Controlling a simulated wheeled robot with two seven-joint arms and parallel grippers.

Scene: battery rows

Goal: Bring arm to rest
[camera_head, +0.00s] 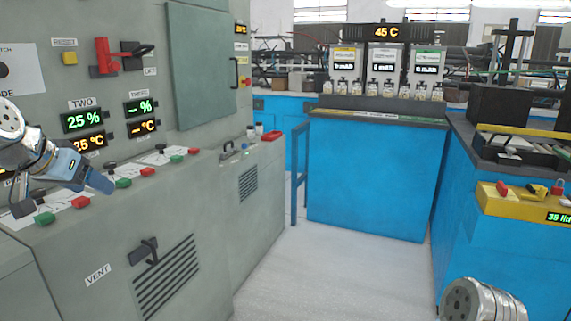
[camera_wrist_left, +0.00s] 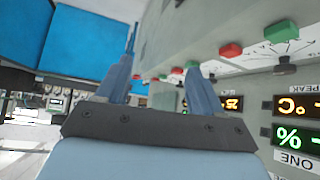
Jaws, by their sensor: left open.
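My left arm comes in from the left in the head view. My left gripper (camera_head: 100,182) is in front of the grey control panel (camera_head: 205,195), above its sloped ledge of red and green buttons. In the left wrist view my left gripper (camera_wrist_left: 160,82) shows its two blue fingers apart, with nothing held between them. A silver link of my right arm shows at the lower right of the head view; its gripper is out of the frame.
The panel carries a red lever (camera_head: 104,55), a vent handle (camera_head: 144,251) and lit displays (camera_head: 83,121). Blue cabinets (camera_head: 375,180) stand behind. A yellow control box (camera_head: 520,203) sits on the right bench. The floor (camera_head: 330,270) between is clear.

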